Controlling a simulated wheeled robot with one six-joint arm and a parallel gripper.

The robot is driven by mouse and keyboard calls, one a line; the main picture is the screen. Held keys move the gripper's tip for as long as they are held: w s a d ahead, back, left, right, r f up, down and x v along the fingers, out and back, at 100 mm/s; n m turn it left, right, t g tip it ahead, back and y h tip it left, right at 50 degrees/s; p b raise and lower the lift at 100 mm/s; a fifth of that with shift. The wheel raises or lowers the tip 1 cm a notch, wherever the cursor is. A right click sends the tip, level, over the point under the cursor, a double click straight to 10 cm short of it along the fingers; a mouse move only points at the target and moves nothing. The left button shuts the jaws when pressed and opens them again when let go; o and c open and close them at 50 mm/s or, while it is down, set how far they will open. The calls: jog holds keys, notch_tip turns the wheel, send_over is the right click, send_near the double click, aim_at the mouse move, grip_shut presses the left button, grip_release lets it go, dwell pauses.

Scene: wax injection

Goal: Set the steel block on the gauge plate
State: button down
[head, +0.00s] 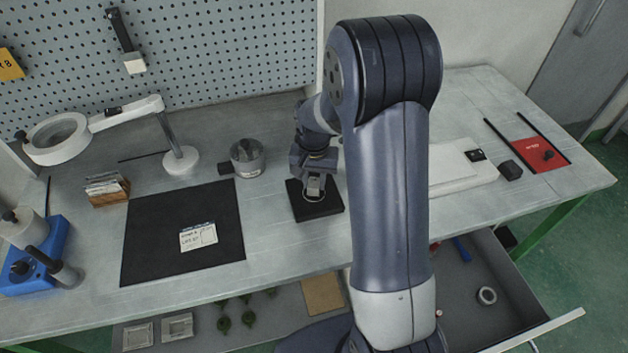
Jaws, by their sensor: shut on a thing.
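My gripper (314,183) points down over a small black square plate (330,208), which looks like the gauge plate. It is shut on a small silvery piece (314,188), which looks like the steel block. The piece is low over the middle of the plate, and a pale ring shows around its foot. I cannot tell whether it touches the plate. The jaws partly hide the block, and my arm hides the bench to the right of the plate.
A black mat (150,235) with a label card (198,236) lies left of the plate. A grey metal pot (247,158), a ring lamp (58,138) and a blue device (40,270) stand on the bench. An open drawer (470,290) juts out below. A red pad (540,154) lies far right.

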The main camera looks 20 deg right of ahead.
aim_at(314, 182)
jog(key=shift+f, duration=0.35)
jog(key=shift+f, duration=0.15)
jog(key=c, duration=1.1)
grip_release()
notch_tip(314, 182, up, 12)
jog(key=shift+r, duration=0.15)
